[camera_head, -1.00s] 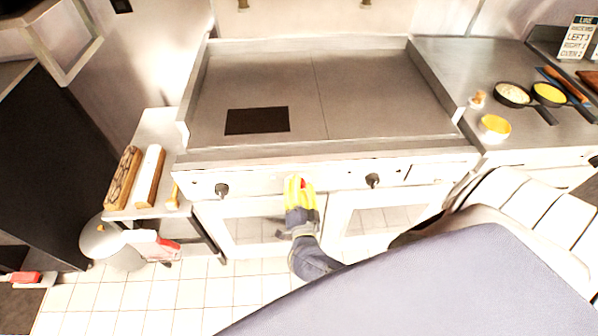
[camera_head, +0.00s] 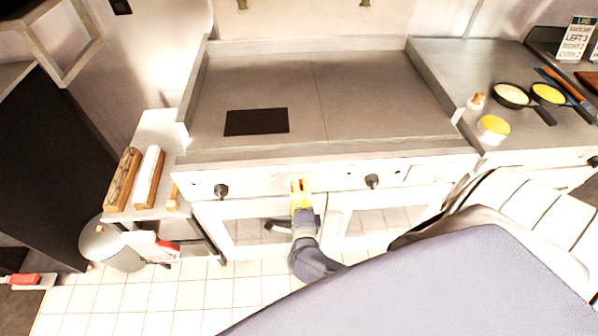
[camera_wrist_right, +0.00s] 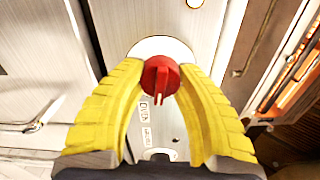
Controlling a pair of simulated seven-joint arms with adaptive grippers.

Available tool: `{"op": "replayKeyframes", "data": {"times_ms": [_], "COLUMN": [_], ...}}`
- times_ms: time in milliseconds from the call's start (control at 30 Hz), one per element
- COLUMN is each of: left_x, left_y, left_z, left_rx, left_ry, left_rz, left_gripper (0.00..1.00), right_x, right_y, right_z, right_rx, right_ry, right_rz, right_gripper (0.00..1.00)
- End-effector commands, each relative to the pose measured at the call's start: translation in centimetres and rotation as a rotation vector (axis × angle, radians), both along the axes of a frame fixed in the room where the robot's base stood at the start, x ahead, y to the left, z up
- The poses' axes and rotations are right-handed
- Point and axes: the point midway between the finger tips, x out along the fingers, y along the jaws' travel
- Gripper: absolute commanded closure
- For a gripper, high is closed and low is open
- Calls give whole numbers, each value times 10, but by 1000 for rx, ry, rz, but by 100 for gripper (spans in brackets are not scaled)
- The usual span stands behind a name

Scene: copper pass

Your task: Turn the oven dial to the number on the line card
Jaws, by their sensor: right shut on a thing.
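The red oven dial (camera_head: 299,184) sits on the white front panel below the griddle, between two black knobs. In the right wrist view the dial (camera_wrist_right: 160,76) is on a round pale plate, between the yellow fingertips of my right gripper (camera_wrist_right: 161,80). That gripper (camera_head: 300,187) is shut on the dial, and its fingers partly hide it in the head view. The dial's numbers cannot be read. The line card (camera_head: 576,39) stands at the far upper right; its small print seems to show LEFT 3, RIGHT 1, OVEN 2. My left gripper is out of view.
A left black knob (camera_head: 221,191) and a right black knob (camera_head: 372,181) flank the dial. Oven doors lie below. Pans (camera_head: 512,95) and a yellow-topped cup (camera_head: 494,128) stand on the right counter. A side table (camera_head: 158,128) is at left.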

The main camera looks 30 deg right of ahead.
Motion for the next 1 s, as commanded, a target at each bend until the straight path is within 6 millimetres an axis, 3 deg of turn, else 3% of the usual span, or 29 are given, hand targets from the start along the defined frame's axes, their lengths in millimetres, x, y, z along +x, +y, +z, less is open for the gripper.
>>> {"op": "replayKeyframes", "data": {"times_ms": [700, 733, 933, 1000], "left_x": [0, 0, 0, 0], "left_y": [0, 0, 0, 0], "left_z": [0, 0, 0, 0], "left_rx": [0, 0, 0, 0], "left_ry": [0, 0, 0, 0], "left_rz": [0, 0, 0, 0], "left_gripper": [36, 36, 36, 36], "right_x": [1, 1, 0, 0], "right_y": [-4, -4, -2, -2], "right_z": [1, 1, 1, 0], "right_rx": [56, 56, 57, 57], "right_ry": [-36, -36, -33, -33], "right_rz": [-7, -7, -4, -3], "right_gripper": [96, 64, 40, 38]}}
